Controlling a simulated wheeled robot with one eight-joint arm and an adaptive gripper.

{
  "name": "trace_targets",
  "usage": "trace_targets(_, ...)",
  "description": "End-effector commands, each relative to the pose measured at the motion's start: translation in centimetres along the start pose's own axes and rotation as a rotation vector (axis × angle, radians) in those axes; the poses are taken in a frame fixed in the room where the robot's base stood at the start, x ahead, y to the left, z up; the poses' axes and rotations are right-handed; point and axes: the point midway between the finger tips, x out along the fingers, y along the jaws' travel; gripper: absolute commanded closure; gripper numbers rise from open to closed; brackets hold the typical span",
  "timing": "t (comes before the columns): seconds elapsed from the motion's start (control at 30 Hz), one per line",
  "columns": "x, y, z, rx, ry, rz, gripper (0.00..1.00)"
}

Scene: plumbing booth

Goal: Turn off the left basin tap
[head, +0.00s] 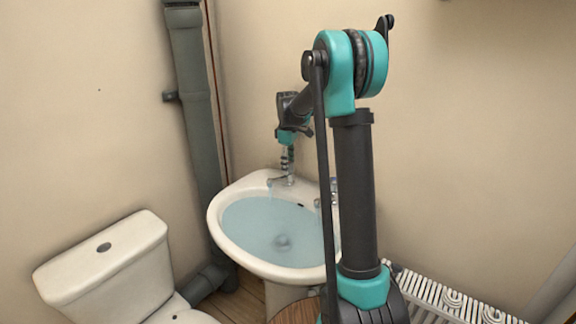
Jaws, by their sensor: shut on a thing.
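The white basin (224,229) stands in the middle of the head view, with bluish water (262,228) in its bowl. The left basin tap (281,183) is a small chrome tap on the back rim. A thin stream seems to fall from its spout. My gripper (288,167) points down from above and is shut on the top of the left tap. The fingers hide most of its handle. The right basin tap (334,188) is partly hidden behind my arm, and a faint stream shows near its spout.
A white toilet (105,270) stands at the left. A grey pipe (195,100) runs down the wall behind it. A white radiator (450,300) is low at the right. The wall above the basin is bare.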

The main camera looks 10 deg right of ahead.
Motion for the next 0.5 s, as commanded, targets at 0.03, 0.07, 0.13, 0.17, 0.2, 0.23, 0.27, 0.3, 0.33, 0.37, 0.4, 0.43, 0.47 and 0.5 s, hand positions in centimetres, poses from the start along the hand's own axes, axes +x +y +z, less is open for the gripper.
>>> trace_targets(0.03, -0.01, 0.01, 0.00, 0.000, 0.000, 0.000, 0.88)
trace_targets(0.07, -0.01, 0.01, 0.00, 0.000, 0.000, 0.000, 0.88)
trace_targets(0.13, -0.01, 0.01, 0.00, 0.003, 0.000, 0.000, 0.88)
trace_targets(0.17, -0.01, 0.01, 0.00, 0.006, 0.000, 0.000, 0.88)
trace_targets(0.2, -0.01, 0.01, 0.00, 0.011, 0.000, 0.000, 0.88)
trace_targets(0.23, -0.02, 0.01, 0.00, 0.016, 0.000, 0.000, 0.88)
trace_targets(0.27, -0.02, 0.01, 0.00, 0.023, 0.000, 0.000, 0.88)
trace_targets(0.3, -0.02, 0.01, 0.00, 0.035, 0.000, 0.000, 0.88)
trace_targets(0.33, -0.02, 0.01, 0.00, 0.046, 0.000, 0.000, 0.88)
trace_targets(0.37, -0.02, 0.01, 0.00, 0.058, 0.000, 0.000, 0.88)
trace_targets(0.4, -0.02, 0.01, 0.00, 0.077, 0.000, 0.000, 0.88)
trace_targets(0.43, -0.02, 0.00, 0.00, 0.094, 0.000, 0.000, 0.88)
trace_targets(0.47, -0.02, 0.00, 0.00, 0.112, 0.000, 0.000, 0.88)
trace_targets(0.5, -0.02, 0.00, 0.00, 0.139, 0.000, 0.000, 0.88)
